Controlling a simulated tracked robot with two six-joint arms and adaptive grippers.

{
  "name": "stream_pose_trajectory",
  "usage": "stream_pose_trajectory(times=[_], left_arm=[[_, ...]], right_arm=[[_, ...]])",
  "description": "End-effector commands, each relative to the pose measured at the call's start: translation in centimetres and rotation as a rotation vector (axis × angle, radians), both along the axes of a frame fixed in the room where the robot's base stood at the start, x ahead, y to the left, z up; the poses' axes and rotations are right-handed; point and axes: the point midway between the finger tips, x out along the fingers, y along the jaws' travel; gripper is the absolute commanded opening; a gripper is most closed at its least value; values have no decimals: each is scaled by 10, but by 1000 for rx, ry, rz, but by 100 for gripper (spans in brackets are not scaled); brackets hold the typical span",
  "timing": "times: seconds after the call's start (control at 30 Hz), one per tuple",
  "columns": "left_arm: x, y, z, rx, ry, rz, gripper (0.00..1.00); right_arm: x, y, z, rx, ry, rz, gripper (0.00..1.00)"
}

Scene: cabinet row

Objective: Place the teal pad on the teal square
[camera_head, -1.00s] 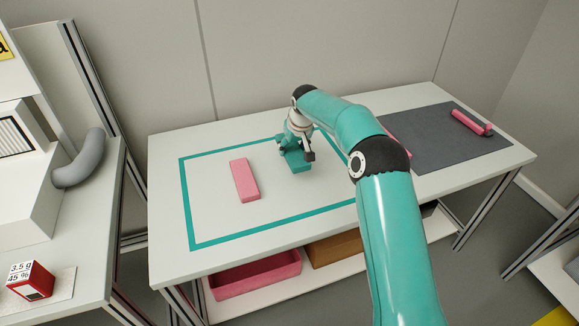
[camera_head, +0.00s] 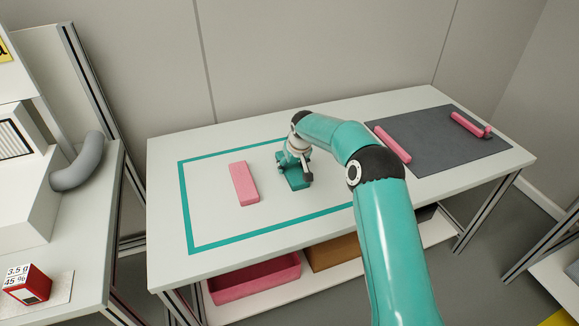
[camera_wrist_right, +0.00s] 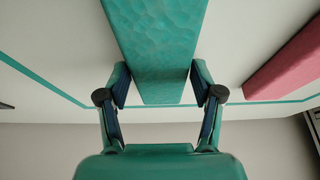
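The teal pad (camera_head: 291,178) is a flat block at or just above the table, inside the right part of the teal square (camera_head: 187,205). The square is an outline on the white table; its right side is mostly hidden by my right arm. My right gripper (camera_head: 300,173) points down over the pad. I cannot tell whether the pad's underside touches the table. My left gripper is not in view.
A pink block (camera_head: 244,183) lies inside the square, left of the pad. A dark grey mat (camera_head: 435,140) at right carries two pink bars (camera_head: 392,145). A pink tray (camera_head: 255,277) and a brown box (camera_head: 335,251) sit on the shelf below.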

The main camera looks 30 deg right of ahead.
Motion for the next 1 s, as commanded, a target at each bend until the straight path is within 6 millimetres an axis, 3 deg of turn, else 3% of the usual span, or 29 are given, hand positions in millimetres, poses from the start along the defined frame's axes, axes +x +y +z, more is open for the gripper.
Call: stream_pose_trajectory(times=[0.07, 0.53, 1.0], left_arm=[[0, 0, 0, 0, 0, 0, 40], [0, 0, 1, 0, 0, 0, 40], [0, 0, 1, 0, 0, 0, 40]], right_arm=[[0, 0, 0, 0, 0, 0, 84], [-2, 1, 9, -1, -1, 2, 84], [-33, 9, 88, -1, -3, 2, 84]])
